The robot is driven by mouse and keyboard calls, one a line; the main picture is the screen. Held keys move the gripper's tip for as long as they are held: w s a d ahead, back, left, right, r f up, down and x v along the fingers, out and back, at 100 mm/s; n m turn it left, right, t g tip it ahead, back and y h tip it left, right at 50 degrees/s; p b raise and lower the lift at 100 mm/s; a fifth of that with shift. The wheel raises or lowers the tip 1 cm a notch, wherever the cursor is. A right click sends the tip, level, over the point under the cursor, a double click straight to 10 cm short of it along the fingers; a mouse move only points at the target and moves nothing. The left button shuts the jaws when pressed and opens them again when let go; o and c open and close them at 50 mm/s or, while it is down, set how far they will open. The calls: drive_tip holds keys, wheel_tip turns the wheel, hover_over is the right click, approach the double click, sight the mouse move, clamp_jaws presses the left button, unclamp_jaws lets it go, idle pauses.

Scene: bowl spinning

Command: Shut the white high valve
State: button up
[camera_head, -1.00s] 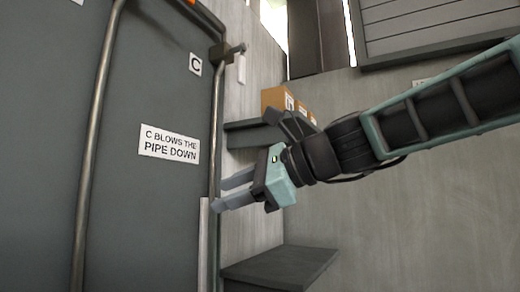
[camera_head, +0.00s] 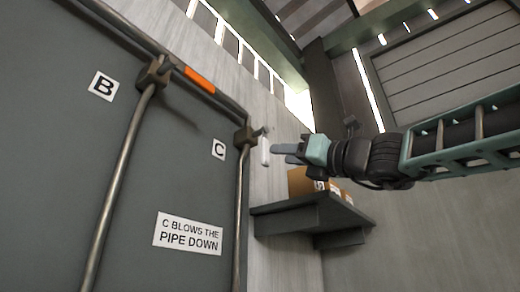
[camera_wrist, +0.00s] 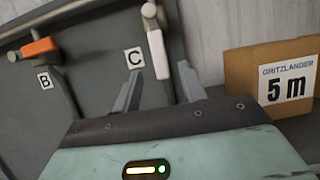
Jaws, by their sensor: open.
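The white valve handle (camera_head: 265,152) hangs from a dark valve body (camera_head: 246,136) high on the pipe beside the label C. In the wrist view the white handle (camera_wrist: 157,52) points down from its valve, and its lower end appears between my fingertips. My gripper (camera_head: 275,154) is open, with its fingers directed left at the handle from the right. In the wrist view both fingers of my gripper (camera_wrist: 159,72) show, one on each side of the handle's lower end. I cannot tell whether they touch it.
An orange handle (camera_head: 200,80) sits on the valve by label B (camera_head: 103,86). A sign (camera_head: 188,234) reads "C BLOWS THE PIPE DOWN". Cardboard boxes (camera_head: 308,180) stand on a dark shelf (camera_head: 315,217) just below my gripper. A vertical pipe (camera_head: 241,200) runs down from valve C.

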sight(267, 152)
drive_tip(key=p+x, duration=0.4)
drive_tip(key=x, duration=0.3)
drive_tip(key=shift+a+r, duration=0.2)
drive_tip(key=shift+w+a+p, duration=0.35)
drive_tip(key=shift+w+a, duration=0.15)
drive_tip(key=shift+a, duration=0.05)
clamp_jaws()
